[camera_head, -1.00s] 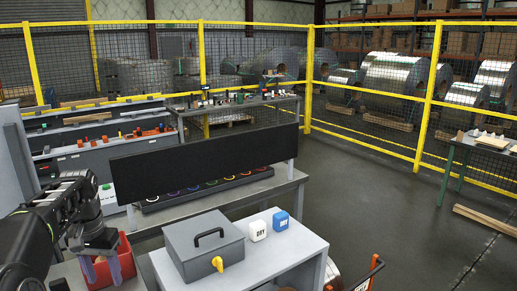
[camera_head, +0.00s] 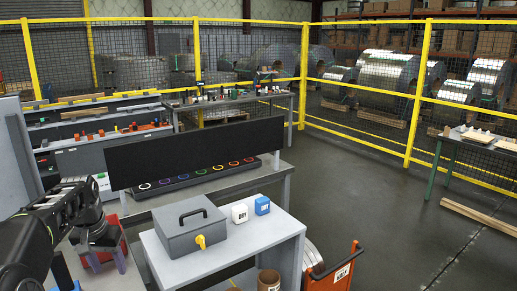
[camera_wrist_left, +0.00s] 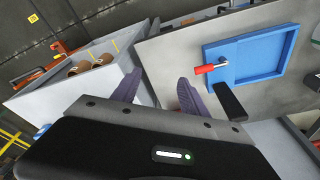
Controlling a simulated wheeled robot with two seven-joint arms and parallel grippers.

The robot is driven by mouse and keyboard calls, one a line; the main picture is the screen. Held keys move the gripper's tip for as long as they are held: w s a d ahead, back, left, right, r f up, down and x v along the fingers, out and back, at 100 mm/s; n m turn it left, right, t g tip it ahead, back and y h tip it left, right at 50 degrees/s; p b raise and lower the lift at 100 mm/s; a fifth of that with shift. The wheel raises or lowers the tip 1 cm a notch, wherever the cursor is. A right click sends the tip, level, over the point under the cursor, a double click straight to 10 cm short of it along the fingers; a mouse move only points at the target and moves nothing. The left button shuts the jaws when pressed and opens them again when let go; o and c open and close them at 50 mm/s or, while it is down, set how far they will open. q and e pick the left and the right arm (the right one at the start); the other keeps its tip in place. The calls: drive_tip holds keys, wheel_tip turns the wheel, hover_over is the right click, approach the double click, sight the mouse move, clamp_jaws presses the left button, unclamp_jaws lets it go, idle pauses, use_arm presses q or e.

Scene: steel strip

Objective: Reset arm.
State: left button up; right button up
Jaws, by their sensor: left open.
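My right gripper is not in view.
A grey box with a black handle (camera_head: 185,236) stands on a white-topped bench right of my left gripper, with a white block (camera_head: 240,214) and a blue block (camera_head: 262,205) beside it. A black panel (camera_head: 195,152) stands behind.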

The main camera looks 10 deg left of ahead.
use_arm(q)
drive_tip(key=w+d+f+t+h, duration=0.1)
drive_tip(key=w+d+f, duration=0.1)
drive_tip(key=d+f, duration=0.55)
drive_tip(key=w+d+f+t, duration=0.2)
drive_tip(key=w+d+f, duration=0.15)
drive_tip(key=f, duration=0.65)
drive_tip(key=s+d+f+h+b, duration=0.1)
drive_tip(key=s+d+f, duration=0.3)
drive_tip(key=d+f, duration=0.25)
drive_tip(key=s+d+f+b, duration=0.1)
drive_tip(key=s+d+f, duration=0.45)
drive_tip(key=f, duration=0.25)
drive_tip(key=s+d+f+g+h, duration=0.1)
drive_tip(key=s+d+f, duration=0.2)
drive_tip(key=s, duration=0.5)
drive_tip(key=s+d+f+g+b, duration=0.1)
drive_tip(key=s+d+f, duration=0.3)
drive_tip(key=s, duration=0.5)
drive_tip(key=s+d+f+g+h+b, duration=0.1)
drive_tip(key=s+d+f+g, duration=0.1)
drive_tip(key=s+d+f, duration=0.2)
drive_tip(key=s+d, duration=0.3)
drive_tip(key=s, duration=0.1)
drive_tip(key=shift+s+d+g+h, duration=0.15)
drive_tip(key=shift+d+g+h, duration=0.1)
drive_tip(key=shift+g+h, duration=0.05)
drive_tip(key=shift+f, duration=0.1)
drive_tip(key=shift+c, duration=0.5)
